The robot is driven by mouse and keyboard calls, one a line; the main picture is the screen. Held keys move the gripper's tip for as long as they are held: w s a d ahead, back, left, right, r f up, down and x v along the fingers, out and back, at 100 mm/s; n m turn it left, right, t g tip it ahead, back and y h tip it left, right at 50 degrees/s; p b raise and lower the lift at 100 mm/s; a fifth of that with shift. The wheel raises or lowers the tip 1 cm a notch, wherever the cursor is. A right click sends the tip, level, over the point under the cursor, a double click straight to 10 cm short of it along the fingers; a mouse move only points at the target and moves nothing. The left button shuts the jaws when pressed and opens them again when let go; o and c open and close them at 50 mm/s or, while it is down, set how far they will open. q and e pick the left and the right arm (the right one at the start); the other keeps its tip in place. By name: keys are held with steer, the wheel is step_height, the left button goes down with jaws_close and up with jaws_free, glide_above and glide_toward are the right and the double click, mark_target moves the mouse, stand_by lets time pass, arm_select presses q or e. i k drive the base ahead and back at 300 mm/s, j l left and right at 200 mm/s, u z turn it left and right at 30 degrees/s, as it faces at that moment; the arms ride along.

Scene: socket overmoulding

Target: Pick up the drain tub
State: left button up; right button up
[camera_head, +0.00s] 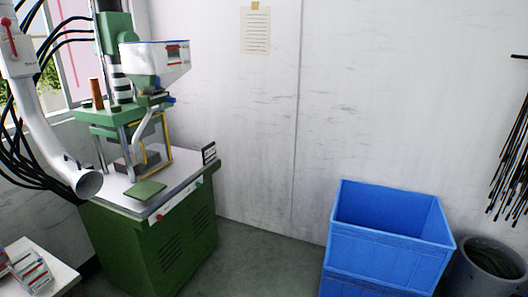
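No thing in the camera_head view is marked as the drain tub, and I cannot tell for sure which container it is. A round grey tub (466,280) stands on the floor at the lower right, cut off by the picture's edge. A blue rectangular crate (385,245) stands to its left, on top of another blue crate (350,286). The upper crate's open top faces up and its inside looks empty. Neither of my grippers is in view.
A green moulding machine (150,245) with a light top and a white hopper (158,70) stands at the left. A wide white pipe (50,145) hangs before it. A white table corner (55,270) holds small parts. Floor (255,262) shows between machine and crates.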

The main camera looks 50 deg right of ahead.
mark_target(29, 268)
steer(key=i+l+z, duration=0.1)
steer(key=l+z, duration=0.2)
steer(key=l, duration=0.15)
steer(key=i+l+z, duration=0.1)
steer(key=l+z, duration=0.2)
steer(key=l, duration=0.15)
steer(key=i+l+z, duration=0.15)
steer(key=l+z, duration=0.15)
steer(key=i+l, duration=0.1)
steer(key=l, duration=0.2)
steer(key=u, duration=1.95)
